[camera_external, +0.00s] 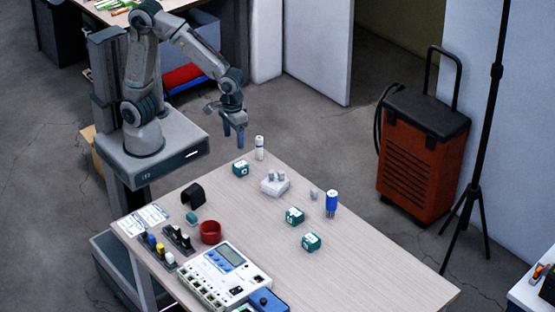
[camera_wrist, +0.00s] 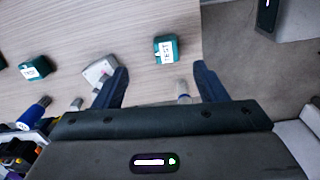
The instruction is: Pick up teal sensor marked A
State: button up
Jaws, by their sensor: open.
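Three teal block-shaped sensors with white labels lie on the table: one at the back near my gripper (camera_external: 240,168), one near the middle (camera_external: 294,215), and one closer to the front (camera_external: 311,242). Their label letters are too small to read, so I cannot tell which is marked A. In the wrist view the back teal sensor (camera_wrist: 165,49) lies just beyond the fingertips, and another teal sensor (camera_wrist: 35,68) is at the left. My gripper (camera_external: 234,140) is open and empty, pointing down above the table's back edge; its two blue fingers (camera_wrist: 160,70) are spread apart.
A white cylinder (camera_external: 259,147) stands beside the back sensor. A grey-white block (camera_external: 274,184), a blue cylinder (camera_external: 332,203), a black arch (camera_external: 193,194), a red cup (camera_external: 210,232) and a white meter box (camera_external: 225,275) share the table (camera_external: 385,265). Its right part is clear.

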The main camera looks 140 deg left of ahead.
aim_at(237, 166)
jog(key=shift+n, duration=0.5)
jog(key=f, duration=0.6)
jog(key=a+f, duration=0.1)
jog(key=f, duration=0.2)
jog(key=shift+s+a+f, duration=0.1)
jog(key=shift+s+f, duration=0.05)
jog(key=shift+f, duration=1.2)
jog(key=shift+s+f, duration=0.15)
jog(key=shift+f, duration=1.2)
jog(key=c, duration=1.1)
